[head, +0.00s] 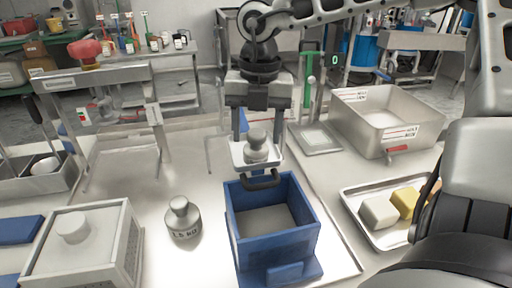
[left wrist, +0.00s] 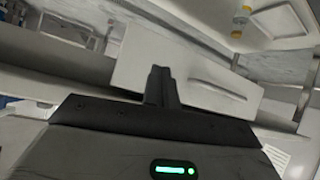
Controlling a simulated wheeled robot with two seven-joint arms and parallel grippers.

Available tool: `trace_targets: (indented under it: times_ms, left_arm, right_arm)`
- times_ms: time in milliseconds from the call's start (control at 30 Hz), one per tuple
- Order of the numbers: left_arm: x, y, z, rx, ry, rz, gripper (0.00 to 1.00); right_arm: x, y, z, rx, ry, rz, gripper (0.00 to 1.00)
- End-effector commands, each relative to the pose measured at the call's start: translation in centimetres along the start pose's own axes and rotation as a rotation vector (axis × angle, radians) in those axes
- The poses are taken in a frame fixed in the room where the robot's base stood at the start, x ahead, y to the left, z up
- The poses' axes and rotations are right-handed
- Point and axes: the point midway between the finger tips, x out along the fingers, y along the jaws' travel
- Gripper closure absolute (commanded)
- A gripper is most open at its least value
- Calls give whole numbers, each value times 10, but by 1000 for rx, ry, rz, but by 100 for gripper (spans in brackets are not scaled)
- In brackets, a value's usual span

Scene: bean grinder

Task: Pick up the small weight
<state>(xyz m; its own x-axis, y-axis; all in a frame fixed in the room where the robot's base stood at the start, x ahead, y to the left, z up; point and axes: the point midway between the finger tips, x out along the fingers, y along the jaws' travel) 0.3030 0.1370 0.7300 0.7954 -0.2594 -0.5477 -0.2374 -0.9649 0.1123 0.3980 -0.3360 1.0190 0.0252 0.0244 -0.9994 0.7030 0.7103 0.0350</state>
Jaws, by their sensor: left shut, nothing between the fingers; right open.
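A small grey metal weight (head: 257,148) with a knob on top sits on a small white plate (head: 241,158) just behind the blue bin. A second weight (head: 184,222), with a kilogram marking, stands upright on the table left of the bin. My right gripper (head: 260,138) points down over the small weight, open, with one finger on each side of it. I cannot tell whether the fingers touch it. My left gripper shows in the left wrist view (left wrist: 161,84) with its fingers together and empty.
The open blue bin (head: 308,238) stands in front of the small weight. A grey lidded box (head: 80,245) is at front left. A metal tray (head: 350,190) with blocks and a steel tub (head: 385,118) are at right. A scale with a green post (head: 307,85) stands behind.

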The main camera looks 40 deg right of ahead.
Motion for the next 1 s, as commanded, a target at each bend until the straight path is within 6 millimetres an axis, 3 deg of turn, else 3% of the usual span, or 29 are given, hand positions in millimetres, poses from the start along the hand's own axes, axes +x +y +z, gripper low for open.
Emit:
trace_targets:
  times_ms: [200,500,700,1000]
  left_arm:
    - [0,-1,-6,10,6,-5,100]
    - [1,-1,-3,10,0,-5,100]
    - [0,-1,-2,9,-3,-4,100]
    - [0,-1,-1,8,-6,-4,100]
  right_arm:
    - [31,-1,0,1,3,-2,43]
    - [36,0,0,0,1,0,43]
    - [35,0,1,0,-2,2,93]
    - [32,0,1,0,-3,3,93]
